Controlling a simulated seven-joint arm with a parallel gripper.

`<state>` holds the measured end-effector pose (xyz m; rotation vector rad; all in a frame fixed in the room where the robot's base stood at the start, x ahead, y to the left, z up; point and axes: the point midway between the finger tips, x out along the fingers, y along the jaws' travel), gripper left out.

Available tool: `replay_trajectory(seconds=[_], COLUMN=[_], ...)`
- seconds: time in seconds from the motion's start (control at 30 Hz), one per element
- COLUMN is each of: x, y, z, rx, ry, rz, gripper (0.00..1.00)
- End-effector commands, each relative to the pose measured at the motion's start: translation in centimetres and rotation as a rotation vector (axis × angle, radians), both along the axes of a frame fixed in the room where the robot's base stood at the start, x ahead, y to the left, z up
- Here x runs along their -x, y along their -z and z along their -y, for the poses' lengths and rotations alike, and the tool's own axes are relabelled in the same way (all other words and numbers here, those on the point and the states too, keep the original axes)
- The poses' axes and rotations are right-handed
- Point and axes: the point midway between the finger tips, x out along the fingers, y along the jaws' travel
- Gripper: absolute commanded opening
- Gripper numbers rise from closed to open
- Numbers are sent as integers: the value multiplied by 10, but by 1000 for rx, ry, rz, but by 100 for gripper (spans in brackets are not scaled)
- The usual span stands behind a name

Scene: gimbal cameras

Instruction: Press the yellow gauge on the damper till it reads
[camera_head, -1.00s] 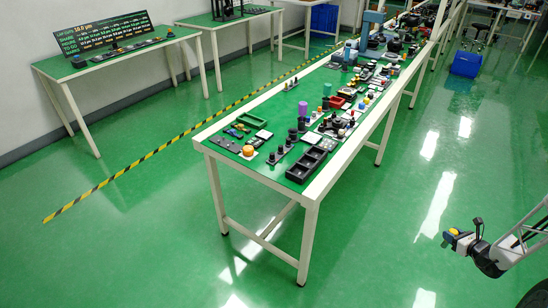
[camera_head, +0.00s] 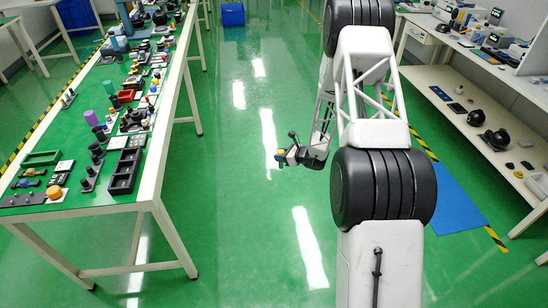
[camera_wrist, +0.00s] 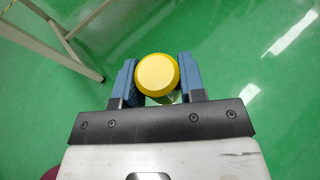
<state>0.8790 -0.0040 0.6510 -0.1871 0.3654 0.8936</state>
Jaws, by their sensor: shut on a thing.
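My gripper (camera_wrist: 158,85) is shut on the yellow gauge (camera_wrist: 157,73), a round piece with a flat yellow top, held between two blue fingers. Below its top, its body is mostly hidden. In the head view my gripper (camera_head: 283,157) hangs over the open floor, right of the green-topped table and apart from it. The gauge shows there only as a small yellow spot (camera_head: 282,152). I cannot tell which thing is the damper, and no reading on the gauge is legible.
A white bench (camera_head: 520,140) with instruments stands at right.

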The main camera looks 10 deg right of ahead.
Motion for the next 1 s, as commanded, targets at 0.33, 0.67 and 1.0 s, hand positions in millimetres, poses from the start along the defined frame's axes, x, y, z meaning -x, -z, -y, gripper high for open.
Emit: replay_trajectory(seconds=[0.33, 0.67, 1.0], x=[-22, -39, -55], y=[-59, -131, -200], z=[16, 19, -55], rx=[20, 19, -7], ry=[176, 357, 366], rz=[15, 15, 5], gripper=[13, 13, 13])
